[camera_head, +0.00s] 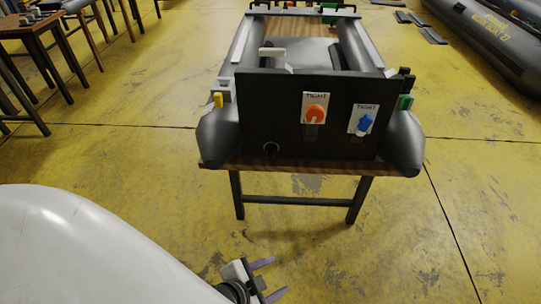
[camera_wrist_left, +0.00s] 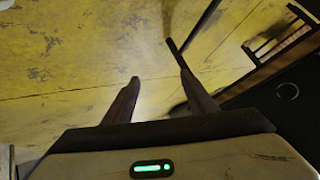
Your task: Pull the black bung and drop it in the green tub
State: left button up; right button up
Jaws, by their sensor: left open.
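A small round bung (camera_head: 270,149), dark with a pale ring around it, sits low on the left of the boat's black transom (camera_head: 240,120). In the left wrist view a ringed round fitting (camera_wrist_left: 288,91) shows on a dark panel at the right edge and looks like the same one. My left gripper (camera_head: 270,280) is open and empty, low in front of the boat and well apart from the bung. Its two fingers (camera_wrist_left: 160,76) also show in the left wrist view with nothing between them. My right gripper is not in view.
The grey inflatable boat (camera_head: 400,145) rests on a wooden table (camera_head: 300,166) with dark legs. Orange (camera_head: 316,113) and blue (camera_head: 365,123) knobs are on the transom. Wooden stools (camera_head: 40,35) stand at the left and another boat (camera_head: 480,40) at the right. The yellow floor is mostly clear.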

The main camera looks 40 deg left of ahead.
pick_arm(q)
jog(key=w+a+f+m+t+y+b, duration=0.1)
jog(key=w+a+m+t+y+b, duration=0.2)
jog(key=w+a+m+y+b, duration=0.65)
jog(key=w+a+r+m+t+y+b, duration=0.1)
jog(key=w+a+r+m+t+b, duration=0.1)
jog(key=w+r+m, duration=0.7)
jog(key=a+r+m+t, duration=0.1)
jog(key=a+m, duration=0.1)
jog(key=m, duration=0.2)
jog(key=shift+a+y, duration=0.3)
jog(key=shift+y, duration=0.05)
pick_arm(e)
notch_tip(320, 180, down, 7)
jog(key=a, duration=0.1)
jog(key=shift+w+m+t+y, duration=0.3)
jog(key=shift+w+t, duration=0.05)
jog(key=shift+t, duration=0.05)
pick_arm(q)
jog(key=shift+w+m, duration=0.15)
jog(key=shift+m, duration=0.1)
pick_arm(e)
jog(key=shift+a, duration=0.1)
